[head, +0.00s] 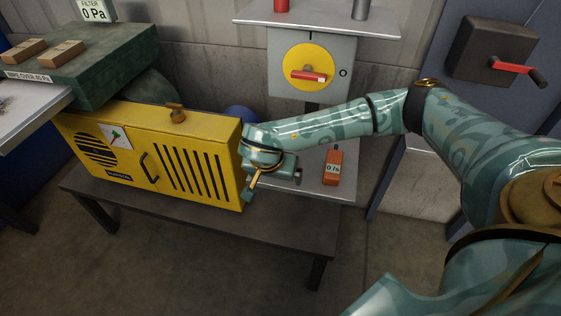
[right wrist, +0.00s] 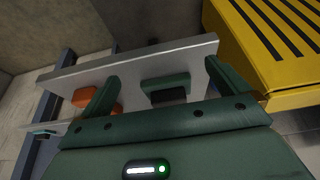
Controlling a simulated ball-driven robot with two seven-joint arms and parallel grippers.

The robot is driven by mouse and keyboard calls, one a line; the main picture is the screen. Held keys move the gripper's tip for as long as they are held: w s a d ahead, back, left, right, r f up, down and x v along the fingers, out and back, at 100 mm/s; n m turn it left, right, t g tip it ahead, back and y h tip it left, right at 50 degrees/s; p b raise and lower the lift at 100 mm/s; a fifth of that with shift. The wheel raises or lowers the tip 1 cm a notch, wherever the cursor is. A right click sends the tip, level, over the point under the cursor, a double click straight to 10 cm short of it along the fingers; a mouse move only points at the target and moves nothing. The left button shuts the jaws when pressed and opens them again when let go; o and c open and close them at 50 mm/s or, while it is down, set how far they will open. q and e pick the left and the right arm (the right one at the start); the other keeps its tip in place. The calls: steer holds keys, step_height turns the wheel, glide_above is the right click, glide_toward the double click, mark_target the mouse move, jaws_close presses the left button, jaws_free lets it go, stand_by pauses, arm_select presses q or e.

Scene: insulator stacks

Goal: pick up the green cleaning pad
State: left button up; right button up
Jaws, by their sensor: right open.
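The green cleaning pad (right wrist: 166,84), a green block with a dark lower part, lies on the light grey shelf (right wrist: 75,77) in the right wrist view. My right gripper is open and empty. In the head view my right gripper (head: 273,184) is over the shelf (head: 312,192), beside the yellow cabinet's right end. I cannot make out the pad there; the gripper and arm seem to hide it. My left gripper is not in view.
The yellow cabinet (head: 130,166) stands on a dark bench (head: 250,228), close to my right gripper. An orange tagged device (head: 333,167) stands on the shelf to the right. A grey panel with a yellow dial (head: 306,60) rises behind.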

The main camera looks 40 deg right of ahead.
steer(key=shift+w+d+f+b, duration=0.1)
steer(key=shift+w+d+b, duration=0.25)
steer(key=shift+w+d, duration=0.8)
steer(key=w+d+b, duration=0.1)
steer(key=d, duration=0.1)
steer(key=w+d+f+b, duration=0.1)
steer(key=shift+w+d, duration=0.4)
steer(key=shift+f, duration=0.15)
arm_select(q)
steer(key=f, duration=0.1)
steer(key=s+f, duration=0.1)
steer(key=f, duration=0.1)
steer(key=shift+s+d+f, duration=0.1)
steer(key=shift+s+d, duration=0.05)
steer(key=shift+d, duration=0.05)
arm_select(e)
steer(key=shift+r, duration=0.2)
steer(key=c, duration=1)
